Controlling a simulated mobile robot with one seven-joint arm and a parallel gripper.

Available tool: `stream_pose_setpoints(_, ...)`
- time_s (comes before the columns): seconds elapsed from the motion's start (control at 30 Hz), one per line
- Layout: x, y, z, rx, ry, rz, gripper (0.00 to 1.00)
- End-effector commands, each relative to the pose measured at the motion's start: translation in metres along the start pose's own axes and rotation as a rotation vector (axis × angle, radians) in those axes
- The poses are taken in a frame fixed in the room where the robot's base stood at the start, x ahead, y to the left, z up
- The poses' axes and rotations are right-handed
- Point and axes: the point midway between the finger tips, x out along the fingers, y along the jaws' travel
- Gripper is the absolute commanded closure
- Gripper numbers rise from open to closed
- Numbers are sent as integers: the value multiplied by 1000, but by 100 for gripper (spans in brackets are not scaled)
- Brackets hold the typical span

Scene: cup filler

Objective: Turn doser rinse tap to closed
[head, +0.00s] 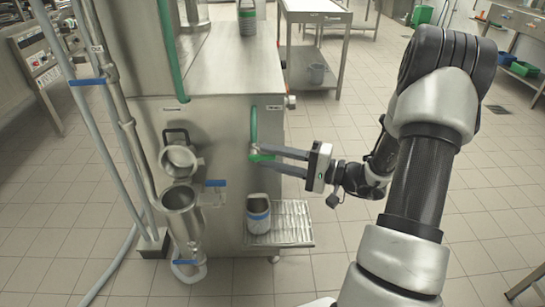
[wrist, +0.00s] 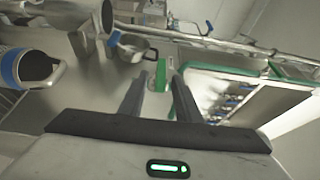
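The doser rinse tap has a green handle (head: 262,157) on the steel machine's front panel, at the lower end of a green hose (head: 253,125). My gripper (head: 268,160) points left at the panel, with its fingertips at the handle. In the wrist view the green handle (wrist: 161,76) stands in the gap between the two dark fingers of my gripper (wrist: 157,80). The fingers are apart, with visible space on both sides of the handle. I cannot tell whether either finger touches it. The tap's body is partly hidden by the fingers.
A blue-handled valve (head: 215,184) and a steel funnel (head: 180,200) are to the left. A steel table (head: 318,18) stands behind.

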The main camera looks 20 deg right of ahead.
Motion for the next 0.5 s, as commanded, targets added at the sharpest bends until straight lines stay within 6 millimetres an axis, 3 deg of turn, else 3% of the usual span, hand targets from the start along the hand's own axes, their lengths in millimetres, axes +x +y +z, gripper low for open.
stream_pose_setpoints(0.23,-20,-1,-1,0,4,2,70)
stream_pose_setpoints(0.5,-85,-1,-1,0,6,1,70)
